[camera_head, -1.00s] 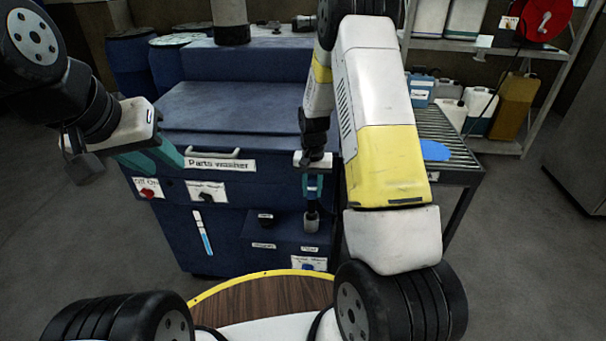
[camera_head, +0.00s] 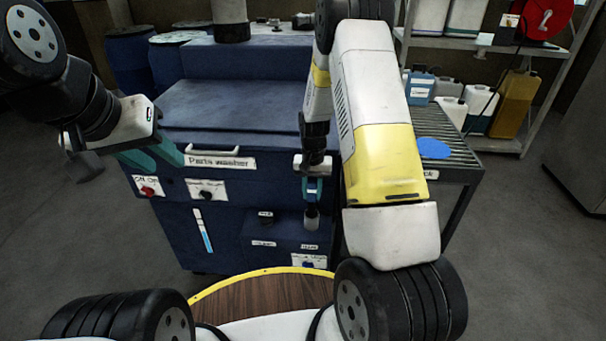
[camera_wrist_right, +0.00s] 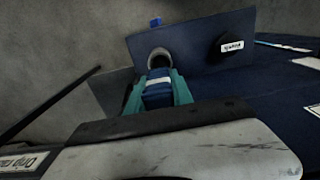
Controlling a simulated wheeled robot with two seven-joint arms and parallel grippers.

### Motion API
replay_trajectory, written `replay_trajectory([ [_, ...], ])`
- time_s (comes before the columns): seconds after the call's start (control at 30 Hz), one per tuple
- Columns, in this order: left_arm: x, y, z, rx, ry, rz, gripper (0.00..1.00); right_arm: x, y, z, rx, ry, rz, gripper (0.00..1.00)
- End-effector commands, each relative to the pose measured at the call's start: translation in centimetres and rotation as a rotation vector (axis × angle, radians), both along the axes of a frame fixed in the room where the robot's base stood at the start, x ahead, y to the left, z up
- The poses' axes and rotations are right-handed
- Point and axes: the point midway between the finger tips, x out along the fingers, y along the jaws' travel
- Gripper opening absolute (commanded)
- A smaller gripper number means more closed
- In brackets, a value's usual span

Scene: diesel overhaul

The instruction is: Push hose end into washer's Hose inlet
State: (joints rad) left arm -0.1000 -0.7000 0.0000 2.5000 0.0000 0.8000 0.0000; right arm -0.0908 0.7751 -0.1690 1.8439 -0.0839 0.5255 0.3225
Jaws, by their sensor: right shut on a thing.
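The blue parts washer (camera_head: 240,105) stands in front of me, with a low box (camera_head: 285,236) on its front. My right gripper (camera_head: 313,190) points down over the right part of this box. It is shut on a blue hose end (camera_wrist_right: 158,88), between teal fingers in the right wrist view. A grey round piece (camera_head: 311,219) shows just below the fingers, at the box; it also shows in the wrist view (camera_wrist_right: 158,57). I cannot tell how deep the hose end sits; the inlet opening is hidden. My left gripper (camera_head: 152,158) is open and empty at the washer's left front.
A black round fitting (camera_head: 265,217) is left of the grey piece; it shows in the wrist view (camera_wrist_right: 231,42). A red switch (camera_head: 148,190) and black knob (camera_head: 207,194) are on the washer's front. A roller table (camera_head: 455,160) stands at right.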

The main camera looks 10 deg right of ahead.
Motion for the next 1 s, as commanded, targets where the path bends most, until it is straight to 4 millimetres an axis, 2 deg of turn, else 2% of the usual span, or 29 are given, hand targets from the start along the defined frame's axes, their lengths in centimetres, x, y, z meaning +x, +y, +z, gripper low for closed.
replay_trajectory([
  [1.0, 0.0, 0.0, 0.0, 0.000, 0.000, 0.000, 0.36, 0.0, 0.0, -2.9, 0.000, -0.001, 0.000, 0.00],
])
